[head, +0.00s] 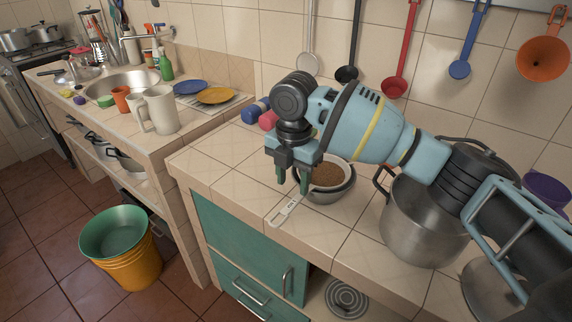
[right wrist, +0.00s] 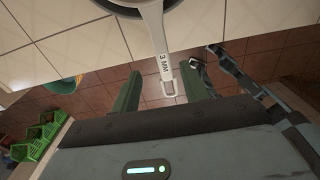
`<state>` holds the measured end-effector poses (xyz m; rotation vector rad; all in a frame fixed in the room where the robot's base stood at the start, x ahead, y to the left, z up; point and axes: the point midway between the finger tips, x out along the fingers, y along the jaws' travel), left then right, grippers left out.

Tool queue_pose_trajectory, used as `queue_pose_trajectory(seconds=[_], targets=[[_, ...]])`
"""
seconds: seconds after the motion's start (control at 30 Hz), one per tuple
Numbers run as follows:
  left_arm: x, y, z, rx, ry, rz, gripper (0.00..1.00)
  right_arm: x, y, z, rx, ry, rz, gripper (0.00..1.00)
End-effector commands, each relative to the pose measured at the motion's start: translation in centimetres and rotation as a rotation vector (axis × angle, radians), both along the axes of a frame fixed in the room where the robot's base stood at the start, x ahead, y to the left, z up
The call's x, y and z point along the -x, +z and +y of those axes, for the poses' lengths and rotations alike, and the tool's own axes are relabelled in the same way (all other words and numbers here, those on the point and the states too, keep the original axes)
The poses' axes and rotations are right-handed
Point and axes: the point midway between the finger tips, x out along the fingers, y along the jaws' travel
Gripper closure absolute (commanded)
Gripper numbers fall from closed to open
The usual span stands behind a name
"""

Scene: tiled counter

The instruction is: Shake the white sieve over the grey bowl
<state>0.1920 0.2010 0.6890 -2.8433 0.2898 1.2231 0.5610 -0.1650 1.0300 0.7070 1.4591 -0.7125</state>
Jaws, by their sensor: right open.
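The white sieve (head: 287,211) rests on the grey bowl (head: 336,196) on the tiled counter, with brown grainy contents in it. Its white handle points out over the counter's front edge. The handle (right wrist: 163,62), marked "3 MM", also shows in the right wrist view. My right gripper (head: 292,182) is open, fingers pointing down, near the handle. In the right wrist view, the handle's looped end lies between the two green fingers (right wrist: 163,90), apart from both. Part of the bowl and sieve is hidden behind my right arm. My left gripper is not in view.
A large steel pot (head: 415,228) stands close to the right of the bowl. Blue and pink objects (head: 267,120) lie behind my gripper. Utensils hang on the wall, including a red ladle (head: 394,88). The counter left of the bowl (head: 225,165) is clear.

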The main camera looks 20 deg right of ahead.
Motion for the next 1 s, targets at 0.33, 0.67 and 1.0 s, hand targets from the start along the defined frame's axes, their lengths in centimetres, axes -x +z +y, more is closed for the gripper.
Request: queue_pose_trajectory(seconds=[0.33, 0.67, 1.0], targets=[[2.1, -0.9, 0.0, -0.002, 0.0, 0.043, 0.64, 0.0, -0.7, 0.0, 0.001, 0.0, 0.001, 0.55], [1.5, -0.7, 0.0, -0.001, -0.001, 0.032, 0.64, 0.1, -5.2, -0.1, 0.001, 0.0, 0.002, 0.55], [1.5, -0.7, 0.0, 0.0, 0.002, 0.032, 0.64, 0.1, -7.8, 0.0, 0.0, -0.001, 0.0, 0.55]])
